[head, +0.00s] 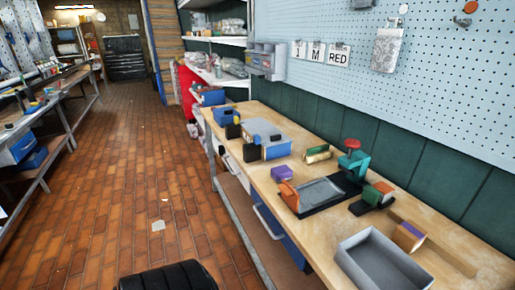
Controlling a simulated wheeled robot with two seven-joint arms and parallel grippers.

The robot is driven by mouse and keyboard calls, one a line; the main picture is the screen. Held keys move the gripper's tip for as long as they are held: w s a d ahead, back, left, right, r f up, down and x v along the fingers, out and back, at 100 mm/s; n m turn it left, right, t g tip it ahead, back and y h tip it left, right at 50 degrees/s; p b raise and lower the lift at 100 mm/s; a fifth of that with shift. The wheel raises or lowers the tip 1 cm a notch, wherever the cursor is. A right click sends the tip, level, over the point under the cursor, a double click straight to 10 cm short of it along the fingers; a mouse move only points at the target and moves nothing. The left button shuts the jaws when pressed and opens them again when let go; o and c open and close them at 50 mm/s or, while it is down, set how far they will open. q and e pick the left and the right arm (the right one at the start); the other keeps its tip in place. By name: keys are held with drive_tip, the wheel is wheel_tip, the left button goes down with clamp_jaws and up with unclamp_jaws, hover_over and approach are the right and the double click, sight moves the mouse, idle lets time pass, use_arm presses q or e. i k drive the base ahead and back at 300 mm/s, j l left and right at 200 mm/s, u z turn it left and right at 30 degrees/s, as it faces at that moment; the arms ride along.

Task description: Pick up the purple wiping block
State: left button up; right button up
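Two small blocks with purple on them are on the wooden workbench (265,187). One purple block (281,172) lies near the bench's front edge, left of a grey tray in a dark fixture. The other block (408,236) is tan with a purple face and lies at the right, behind an open grey bin. I cannot tell from this view alone which is the wiping block. Neither block is being held. Neither of my grippers shows in the head view.
The grey tray (321,193) has orange blocks near it, with a teal device with a red knob (352,158) behind. The open grey bin (383,262) stands at the front right. Blue and black equipment (264,140) stands further left. A pegboard wall rises behind; the brick floor (110,180) is largely clear.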

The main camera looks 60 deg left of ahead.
sight(279, 173)
drive_tip(key=u, duration=1.6)
drive_tip(key=z, duration=1.7)
drive_tip(key=u, duration=1.7)
drive_tip(key=z, duration=0.2)
drive_tip(key=i+j+z, duration=0.2)
drive_tip(key=j+z, duration=0.2)
drive_tip(key=i+j+z, duration=0.1)
drive_tip(key=j+z, duration=0.3)
drive_tip(key=i+j+z, duration=0.1)
drive_tip(key=j+z, duration=0.3)
